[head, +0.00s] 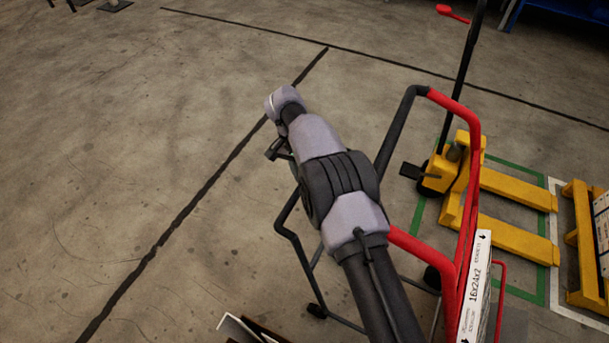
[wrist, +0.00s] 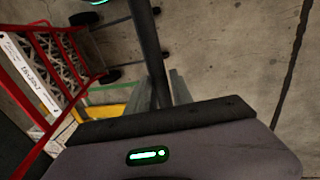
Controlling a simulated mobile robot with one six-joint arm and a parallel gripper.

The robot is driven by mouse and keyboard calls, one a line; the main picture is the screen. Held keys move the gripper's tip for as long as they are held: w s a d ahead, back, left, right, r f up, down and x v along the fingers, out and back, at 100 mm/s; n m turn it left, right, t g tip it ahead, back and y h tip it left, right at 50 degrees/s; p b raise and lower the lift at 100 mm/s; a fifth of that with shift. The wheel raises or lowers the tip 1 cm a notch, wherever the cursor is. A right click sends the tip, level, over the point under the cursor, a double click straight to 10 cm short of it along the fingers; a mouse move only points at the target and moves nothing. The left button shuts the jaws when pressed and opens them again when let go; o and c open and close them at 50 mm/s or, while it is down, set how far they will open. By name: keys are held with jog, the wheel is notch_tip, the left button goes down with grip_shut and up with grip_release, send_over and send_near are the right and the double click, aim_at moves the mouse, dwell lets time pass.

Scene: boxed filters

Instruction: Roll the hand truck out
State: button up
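The hand truck has a red and black tube frame (head: 472,190) and stands right of and behind my arm in the head view. Its red side also shows at the left of the wrist view (wrist: 62,68). A white box edge (head: 476,290) marked 16x24x2 sits against the red frame. My gripper (wrist: 170,92) is at a dark tube (wrist: 148,45), which runs down between or close beside the two pale fingers. I cannot tell whether they press on it.
A yellow pallet jack (head: 510,188) stands right of the hand truck, inside green floor lines. A yellow rack (head: 583,250) is at the far right edge. A dark flat object (head: 250,330) lies at the bottom. The concrete floor at left is open.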

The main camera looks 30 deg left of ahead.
jog(key=shift+o, duration=1.1)
notch_tip(320, 180, up, 12)
jog(key=a+p, duration=0.2)
jog(key=p, duration=0.3)
jog(key=shift+a, duration=0.15)
jog(key=shift+f, duration=0.1)
